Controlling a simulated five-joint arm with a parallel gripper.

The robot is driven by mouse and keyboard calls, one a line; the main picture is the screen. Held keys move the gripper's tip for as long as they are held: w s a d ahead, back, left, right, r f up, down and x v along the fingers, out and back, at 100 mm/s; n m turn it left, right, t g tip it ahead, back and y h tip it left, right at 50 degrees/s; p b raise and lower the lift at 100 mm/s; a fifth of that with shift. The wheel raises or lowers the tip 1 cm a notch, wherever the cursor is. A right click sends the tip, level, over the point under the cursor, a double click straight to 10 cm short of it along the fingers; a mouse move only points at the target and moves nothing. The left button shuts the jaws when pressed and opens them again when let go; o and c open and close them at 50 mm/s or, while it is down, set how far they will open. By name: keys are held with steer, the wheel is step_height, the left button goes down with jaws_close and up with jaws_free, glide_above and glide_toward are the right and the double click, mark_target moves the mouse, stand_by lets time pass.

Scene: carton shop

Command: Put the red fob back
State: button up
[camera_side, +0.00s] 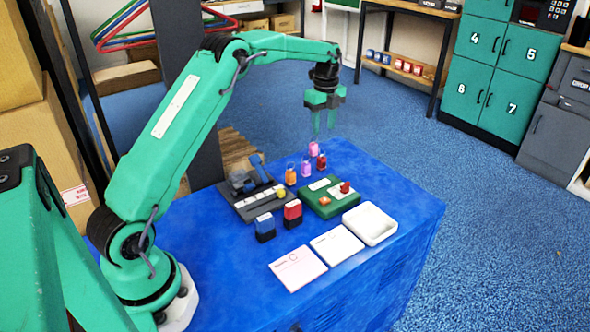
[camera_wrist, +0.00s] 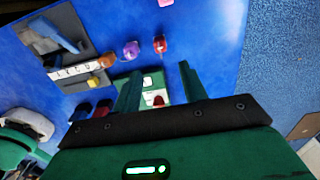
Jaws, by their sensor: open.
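A small red piece (camera_side: 321,161), likely the red fob, stands on the blue bench top in a loose cluster with pink and orange pieces (camera_side: 291,176). In the wrist view, the red piece (camera_wrist: 160,44) is beyond my fingertips, beside a purple one (camera_wrist: 131,49). Another red piece (camera_side: 345,187) sits on a green board (camera_side: 312,199) with pale plates; I cannot tell its exact kind. My gripper (camera_side: 323,131) is open and empty, pointing down above the far part of the cluster. It also shows in the wrist view (camera_wrist: 159,72).
A grey rack (camera_side: 250,211) with a blue-handled tool stands left of the cluster. Red and blue stamps (camera_side: 265,230) stand before it. Cards (camera_side: 298,268) and a white tray (camera_side: 370,223) lie toward the front. The bench's right edge strip is clear.

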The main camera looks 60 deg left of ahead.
steer(key=s+d+r+n+t, duration=0.3)
steer(key=s+d+r+n, duration=0.5)
steer(key=s+d+r, duration=0.5)
steer(key=s+d+n+t, duration=0.1)
steer(key=s+n, duration=0.4)
steer(key=s, duration=0.6)
steer(key=s+d+f+n+t, duration=0.1)
steer(key=s+d+n, duration=0.2)
steer(key=s, duration=0.8)
steer(key=shift+d+f+n+t, duration=0.3)
steer(key=shift+d+n, duration=0.1)
steer(key=shift+n, duration=0.6)
